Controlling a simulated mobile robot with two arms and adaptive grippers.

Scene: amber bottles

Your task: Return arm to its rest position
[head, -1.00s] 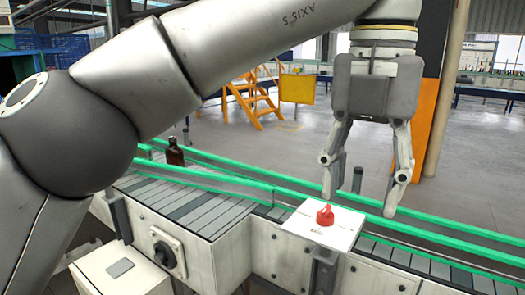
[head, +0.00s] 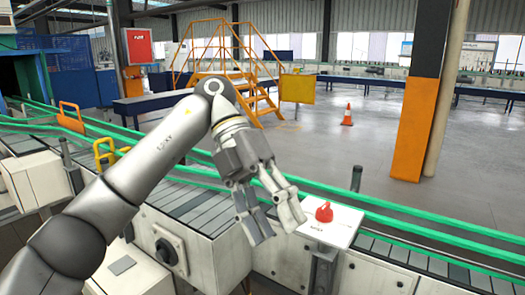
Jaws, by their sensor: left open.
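My left arm (head: 157,155) comes in from the lower left and bends down at the wrist. My left gripper (head: 274,232) hangs at its end, pointing down and slightly right. Its fingers are apart with nothing between them. In the picture it shows in front of the conveyor, left of the white box with the red knob (head: 324,212). I cannot tell its exact height above the belt. No amber bottle shows now; my arm covers the part of the belt where one stood earlier. My right gripper is out of view.
A conveyor (head: 198,208) with green rails (head: 420,233) runs across the front. A black rotary switch (head: 166,251) sits on its front. Behind are yellow steps (head: 262,101), an orange and black pillar (head: 415,115), a traffic cone (head: 347,116) and open floor.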

